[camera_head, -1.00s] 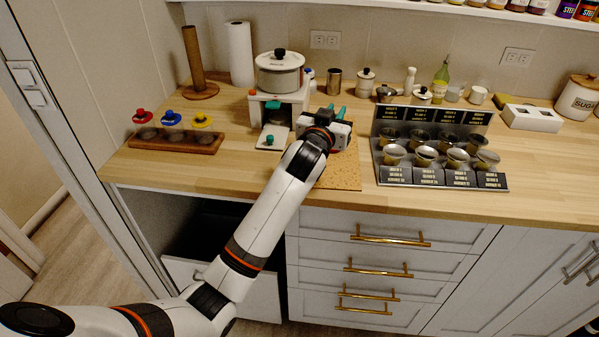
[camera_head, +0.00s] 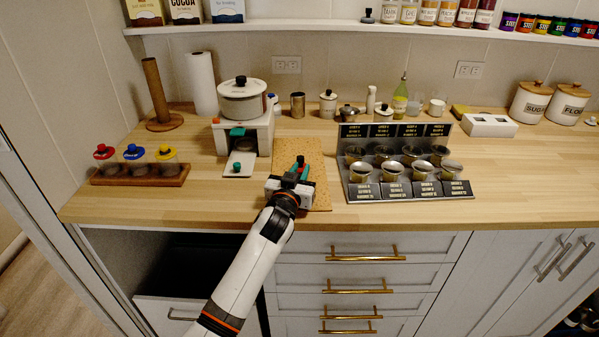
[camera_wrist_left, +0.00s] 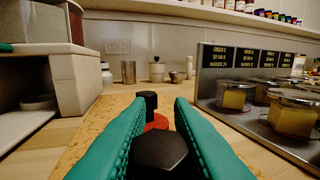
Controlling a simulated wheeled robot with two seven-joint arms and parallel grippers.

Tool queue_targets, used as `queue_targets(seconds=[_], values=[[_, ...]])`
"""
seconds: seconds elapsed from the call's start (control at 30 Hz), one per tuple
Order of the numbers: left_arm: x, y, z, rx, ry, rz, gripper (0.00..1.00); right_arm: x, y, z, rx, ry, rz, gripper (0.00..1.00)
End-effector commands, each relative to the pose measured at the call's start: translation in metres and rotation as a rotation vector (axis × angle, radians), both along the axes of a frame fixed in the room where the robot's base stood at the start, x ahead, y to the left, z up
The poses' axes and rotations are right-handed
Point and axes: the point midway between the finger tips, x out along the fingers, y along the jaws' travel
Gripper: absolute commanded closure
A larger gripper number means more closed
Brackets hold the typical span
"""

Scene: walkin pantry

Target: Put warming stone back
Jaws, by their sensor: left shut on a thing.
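My left gripper (camera_head: 299,168) is over the front part of the cork mat (camera_head: 318,165). Its teal fingers (camera_wrist_left: 112,147) are closed around a dark hexagonal piece (camera_wrist_left: 160,152), which I take to be the warming stone. A black knob (camera_wrist_left: 150,99) over a red disc (camera_wrist_left: 158,122) shows just beyond it; I cannot tell whether they are one thing. The white warmer stand (camera_head: 265,135) with a pot (camera_head: 242,107) on top is left of the mat; a small tray (camera_head: 239,165) with a teal knob sticks out in front. My right gripper is not in view.
A metal rack of cups (camera_head: 345,188) stands close to the mat's right. A wooden rack (camera_head: 140,175) with red-, blue- and yellow-lidded jars is at the left. Canisters and bottles line the wall. The counter's right front is clear. A drawer (camera_head: 168,312) hangs open below.

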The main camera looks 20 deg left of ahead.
Motion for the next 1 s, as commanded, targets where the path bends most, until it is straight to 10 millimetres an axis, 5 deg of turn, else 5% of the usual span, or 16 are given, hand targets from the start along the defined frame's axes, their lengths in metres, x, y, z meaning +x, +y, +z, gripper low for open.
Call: queue_targets(seconds=[0.13, 0.17, 0.3, 0.67, 1.0], values=[[0.000, 0.000, -0.003, 0.000, -0.001, 0.000, 1.00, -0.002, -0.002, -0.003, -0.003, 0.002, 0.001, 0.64], [0.000, 0.000, -0.004, 0.000, 0.000, 0.000, 0.79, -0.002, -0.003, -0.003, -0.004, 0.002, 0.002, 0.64], [0.000, 0.000, -0.003, 0.000, 0.000, 0.000, 0.58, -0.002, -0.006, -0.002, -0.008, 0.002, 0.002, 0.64], [-0.001, 0.000, 0.002, 0.001, 0.000, 0.000, 0.58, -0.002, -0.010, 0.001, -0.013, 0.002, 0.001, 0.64], [-0.059, -0.001, -0.001, -0.001, 0.001, -0.001, 0.58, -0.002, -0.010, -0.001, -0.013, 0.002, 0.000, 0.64]])
